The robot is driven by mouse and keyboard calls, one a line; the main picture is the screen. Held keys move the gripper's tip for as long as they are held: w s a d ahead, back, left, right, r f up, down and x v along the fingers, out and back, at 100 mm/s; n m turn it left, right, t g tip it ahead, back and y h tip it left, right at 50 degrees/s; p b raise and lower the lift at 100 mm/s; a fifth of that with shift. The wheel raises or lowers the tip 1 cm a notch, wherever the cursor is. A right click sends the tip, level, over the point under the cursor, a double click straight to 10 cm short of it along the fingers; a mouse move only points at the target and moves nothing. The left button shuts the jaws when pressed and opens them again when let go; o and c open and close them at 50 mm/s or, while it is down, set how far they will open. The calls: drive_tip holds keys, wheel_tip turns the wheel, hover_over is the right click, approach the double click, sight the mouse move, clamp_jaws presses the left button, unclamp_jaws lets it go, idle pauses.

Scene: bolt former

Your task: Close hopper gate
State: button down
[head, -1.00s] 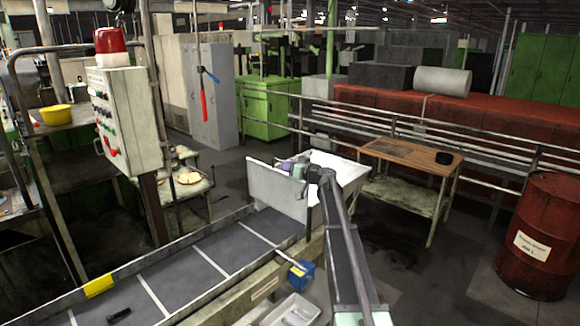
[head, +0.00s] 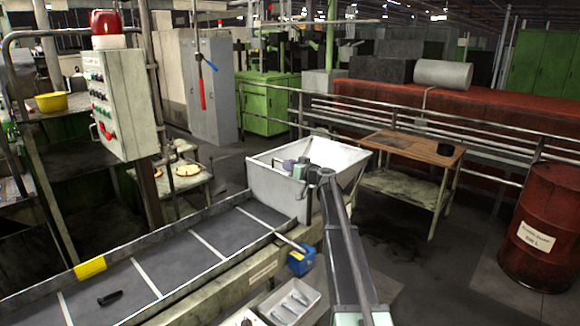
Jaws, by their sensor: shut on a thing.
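The white hopper (head: 277,196) stands at the far end of the conveyor, open at the top. Its near-side panel, which I take to be the gate, rises upright beside the belt's end. My arm reaches up from the bottom of the view, and my gripper (head: 297,168) is at the top of this panel, shut on it. The fingertips are too small and partly hidden to see clearly.
The conveyor (head: 175,255) runs to the lower left, with a dark bolt (head: 110,298) on it. A blue box (head: 300,261) and a white tray (head: 267,308) of parts sit beside it. A wooden-topped table (head: 400,145) and a red drum (head: 545,225) stand to the right.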

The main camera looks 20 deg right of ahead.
drive_tip(key=shift+s+a+f, duration=0.1)
drive_tip(key=shift+s+f, duration=0.1)
drive_tip(key=shift+f, duration=0.1)
drive_tip(key=c, duration=1.2)
unclamp_jaws()
drive_tip(key=shift+w+a, duration=0.1)
drive_tip(key=shift+o, duration=0.2)
drive_tip(key=v, duration=1)
drive_tip(key=shift+s+d, duration=0.2)
drive_tip(key=shift+s, duration=0.15)
